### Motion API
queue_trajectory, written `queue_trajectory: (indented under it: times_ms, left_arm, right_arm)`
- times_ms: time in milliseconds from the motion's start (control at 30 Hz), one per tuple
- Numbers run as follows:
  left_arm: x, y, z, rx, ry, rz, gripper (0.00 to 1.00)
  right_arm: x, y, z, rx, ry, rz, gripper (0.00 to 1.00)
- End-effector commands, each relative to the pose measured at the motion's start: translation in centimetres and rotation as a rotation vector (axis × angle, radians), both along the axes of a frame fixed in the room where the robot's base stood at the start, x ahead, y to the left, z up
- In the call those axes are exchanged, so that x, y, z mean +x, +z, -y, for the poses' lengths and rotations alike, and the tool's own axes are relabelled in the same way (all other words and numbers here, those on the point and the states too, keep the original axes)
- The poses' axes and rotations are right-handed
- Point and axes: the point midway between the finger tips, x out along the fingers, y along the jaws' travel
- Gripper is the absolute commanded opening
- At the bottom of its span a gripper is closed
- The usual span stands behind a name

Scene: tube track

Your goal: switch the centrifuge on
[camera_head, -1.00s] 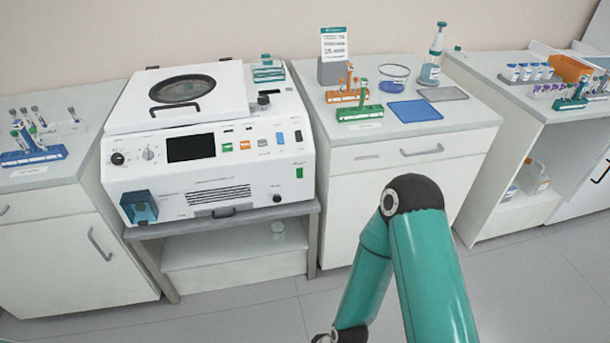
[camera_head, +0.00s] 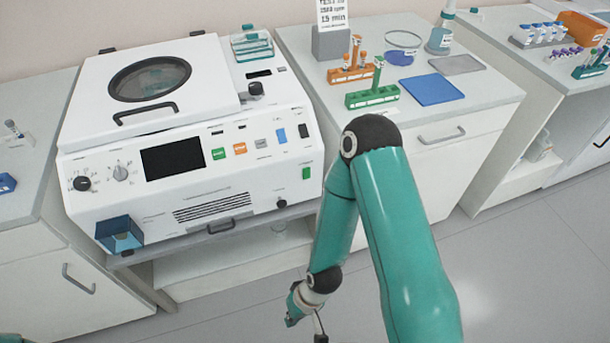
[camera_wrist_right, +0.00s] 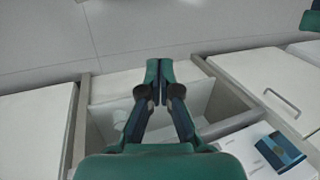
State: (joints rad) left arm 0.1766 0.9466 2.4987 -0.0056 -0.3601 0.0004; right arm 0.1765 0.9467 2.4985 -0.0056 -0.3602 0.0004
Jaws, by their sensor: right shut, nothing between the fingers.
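The white centrifuge (camera_head: 190,200) stands on a grey bench in the left half of the head view. Its lid (camera_head: 195,62) with a round dark window is down. Its front panel has a dark screen (camera_head: 172,158), a green button (camera_head: 218,153), an orange button (camera_head: 240,148), a blue switch (camera_head: 282,135), a black switch (camera_head: 304,131) and a green rocker (camera_head: 306,173) lower right. I cannot tell the switch positions. My right gripper (camera_wrist_right: 159,68) is shut and empty, low in front of the bench and apart from the centrifuge.
A blue box (camera_head: 120,235) sits at the centrifuge's lower left front. A counter (camera_head: 490,97) to the right holds tube racks (camera_head: 372,96) and a blue mat (camera_head: 431,89). My right arm covers part of the lower middle. Floor (camera_head: 520,270) at right is clear.

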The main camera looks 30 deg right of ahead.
Motion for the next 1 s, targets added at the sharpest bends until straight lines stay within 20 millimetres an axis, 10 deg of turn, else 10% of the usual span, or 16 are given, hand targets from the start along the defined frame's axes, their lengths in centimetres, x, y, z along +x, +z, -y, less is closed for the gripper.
queue_trajectory:
  times_ms: [467, 767, 1000]
  left_arm:
    - [0.0, -1.6, 0.0, 0.0, 0.0, 0.0, 0.4]
    - [-0.1, -11.4, 0.0, 0.0, 0.0, -0.001, 0.4]
    - [-0.1, -21.0, 0.0, 0.0, 0.0, -0.001, 0.4]
  right_arm:
    - [1.3, -0.7, 0.6, -0.013, 0.034, 0.058, 0.0]
    - [10.1, -2.4, 5.0, -0.198, 0.308, 0.485, 0.0]
    - [16.2, 0.0, 10.8, -0.573, 0.62, 0.871, 0.0]
